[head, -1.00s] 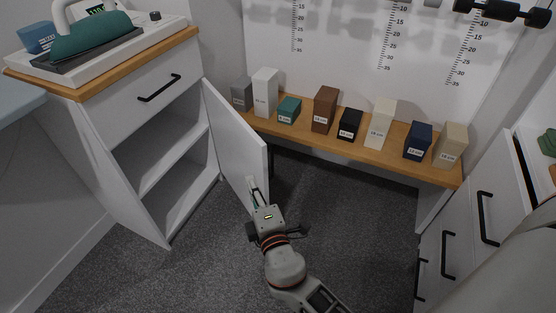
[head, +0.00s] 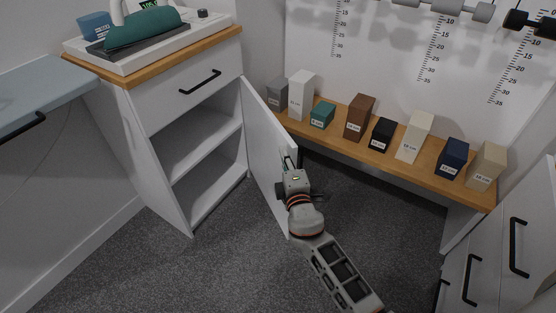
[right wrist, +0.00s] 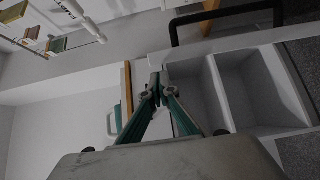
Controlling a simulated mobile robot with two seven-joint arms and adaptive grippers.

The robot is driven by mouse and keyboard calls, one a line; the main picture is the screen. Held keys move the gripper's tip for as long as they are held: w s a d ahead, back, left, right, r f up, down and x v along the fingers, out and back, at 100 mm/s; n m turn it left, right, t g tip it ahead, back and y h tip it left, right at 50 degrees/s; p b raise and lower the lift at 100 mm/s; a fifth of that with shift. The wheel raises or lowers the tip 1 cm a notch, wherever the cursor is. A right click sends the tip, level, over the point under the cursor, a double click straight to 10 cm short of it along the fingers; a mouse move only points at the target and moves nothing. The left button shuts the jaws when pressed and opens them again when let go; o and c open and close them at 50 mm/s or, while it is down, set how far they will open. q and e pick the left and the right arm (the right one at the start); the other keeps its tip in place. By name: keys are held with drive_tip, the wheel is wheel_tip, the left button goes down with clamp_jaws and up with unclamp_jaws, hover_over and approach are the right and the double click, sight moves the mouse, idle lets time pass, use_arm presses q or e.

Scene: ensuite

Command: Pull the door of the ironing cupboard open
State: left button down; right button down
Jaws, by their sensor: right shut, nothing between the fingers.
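The ironing cupboard (head: 160,112) stands at the left, white with a wooden top. Its white door (head: 266,135) is swung wide open to the right, and the open shelves (head: 207,148) show empty. My right gripper (head: 287,161) is shut and empty, close to the inner face of the door near its free edge. I cannot tell whether it touches. In the right wrist view the shut fingertips (right wrist: 155,82) are in front of the shelf compartments (right wrist: 255,85). My left gripper is not in view.
A green iron (head: 143,30) on its station stands on the cupboard top, above a drawer with a black handle (head: 200,82). A wooden bench (head: 341,137) with several labelled boxes runs along the wall behind the door. White drawers (head: 495,250) stand at the right. Grey floor lies clear between.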

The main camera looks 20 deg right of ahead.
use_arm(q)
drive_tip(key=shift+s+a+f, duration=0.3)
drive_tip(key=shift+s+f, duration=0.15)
use_arm(e)
drive_tip(key=shift+d+f, duration=0.1)
drive_tip(key=shift+d, duration=0.25)
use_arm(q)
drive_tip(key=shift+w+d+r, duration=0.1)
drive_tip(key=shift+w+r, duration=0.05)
use_arm(e)
drive_tip(key=shift+d, duration=0.1)
